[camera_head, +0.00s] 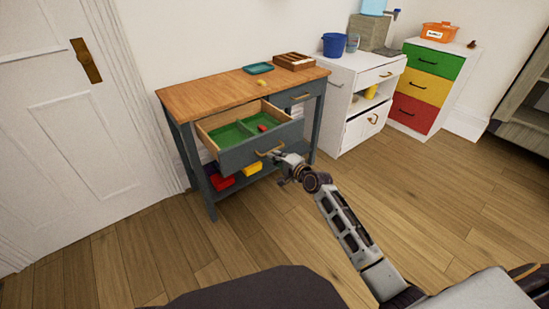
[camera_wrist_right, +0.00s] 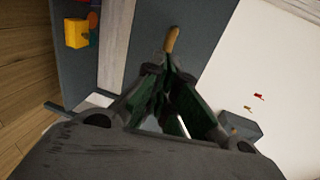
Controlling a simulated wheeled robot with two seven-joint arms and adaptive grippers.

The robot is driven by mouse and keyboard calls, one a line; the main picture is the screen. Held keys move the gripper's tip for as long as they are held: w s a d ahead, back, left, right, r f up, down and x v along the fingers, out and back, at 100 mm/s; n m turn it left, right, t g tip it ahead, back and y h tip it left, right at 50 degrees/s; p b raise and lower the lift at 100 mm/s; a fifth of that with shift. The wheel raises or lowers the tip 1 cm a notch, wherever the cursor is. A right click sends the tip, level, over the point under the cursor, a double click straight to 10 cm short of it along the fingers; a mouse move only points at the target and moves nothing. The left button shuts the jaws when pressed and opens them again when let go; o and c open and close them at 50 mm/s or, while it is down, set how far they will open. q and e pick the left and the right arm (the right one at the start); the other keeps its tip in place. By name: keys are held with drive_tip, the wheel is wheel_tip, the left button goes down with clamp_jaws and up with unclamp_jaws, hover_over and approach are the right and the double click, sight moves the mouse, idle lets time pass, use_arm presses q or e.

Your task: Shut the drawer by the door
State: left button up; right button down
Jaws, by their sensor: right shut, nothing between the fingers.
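The open drawer (camera_head: 262,143) juts from the grey table (camera_head: 215,94) with a wooden top, beside the white door (camera_head: 75,120). Its front is dark grey with a brass handle (camera_head: 269,151), and its inside is lined green with a divider and a small red item (camera_head: 263,128). My right gripper (camera_head: 280,157) is shut and empty, close to the drawer front by the handle; I cannot tell if it touches. In the right wrist view the gripper (camera_wrist_right: 165,85) points at the grey front, with the handle (camera_wrist_right: 172,40) just beyond its fingertips. My left gripper is not in view.
A second, shut drawer (camera_head: 300,95) sits right of the open one. Red (camera_head: 221,181) and yellow (camera_head: 252,168) bins stand on the table's lower shelf. A white cabinet (camera_head: 345,85) and a coloured drawer unit (camera_head: 428,82) stand to the right. The wooden floor in front is clear.

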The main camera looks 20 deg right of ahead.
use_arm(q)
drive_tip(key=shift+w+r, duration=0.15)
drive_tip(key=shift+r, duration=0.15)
use_arm(e)
drive_tip(key=shift+w+a, duration=0.1)
drive_tip(key=shift+w, duration=0.2)
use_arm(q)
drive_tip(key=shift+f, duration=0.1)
use_arm(e)
drive_tip(key=shift+w+a, duration=0.1)
drive_tip(key=shift+w, duration=0.05)
